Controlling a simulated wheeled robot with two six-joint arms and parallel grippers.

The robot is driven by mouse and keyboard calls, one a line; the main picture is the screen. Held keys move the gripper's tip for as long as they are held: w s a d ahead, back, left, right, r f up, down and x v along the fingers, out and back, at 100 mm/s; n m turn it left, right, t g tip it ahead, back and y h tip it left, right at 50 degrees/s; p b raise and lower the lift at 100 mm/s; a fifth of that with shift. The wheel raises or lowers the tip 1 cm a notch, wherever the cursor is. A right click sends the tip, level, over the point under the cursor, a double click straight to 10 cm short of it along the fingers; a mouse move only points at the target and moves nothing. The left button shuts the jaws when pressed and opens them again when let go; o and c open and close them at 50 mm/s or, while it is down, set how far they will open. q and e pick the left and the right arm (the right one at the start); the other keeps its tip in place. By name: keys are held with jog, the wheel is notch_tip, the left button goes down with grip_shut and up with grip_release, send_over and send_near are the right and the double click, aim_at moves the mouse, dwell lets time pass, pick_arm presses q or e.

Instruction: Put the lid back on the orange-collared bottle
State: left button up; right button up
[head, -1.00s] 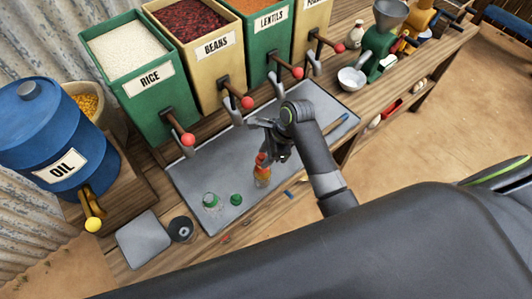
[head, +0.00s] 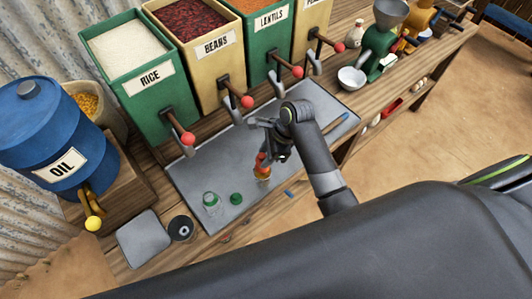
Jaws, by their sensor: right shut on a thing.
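The orange-collared bottle (head: 262,174) shows as a small red-orange and amber shape on the grey mat (head: 302,160), right of the green pieces. My right gripper (head: 265,152) is shut on it from above; the fingers hide part of it. I cannot make out a separate orange lid or tell whether the bottle touches the mat. A clear green-collared bottle (head: 211,203) stands to the left, with a green lid (head: 236,198) lying beside it. My left gripper is not in view.
Bins of rice (head: 155,95), beans (head: 205,50) and lentils with red-knobbed levers line the back. A blue oil drum (head: 45,130) stands left. A grey plate (head: 143,238) and black round piece (head: 180,228) lie front left. A white bowl (head: 351,78) sits back right.

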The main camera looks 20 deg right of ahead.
jog(key=o, duration=1.5)
jog(key=shift+r, duration=0.1)
jog(key=shift+r, duration=3.45)
jog(key=shift+c, duration=0.3)
grip_shut()
jog(key=shift+f, duration=0.25)
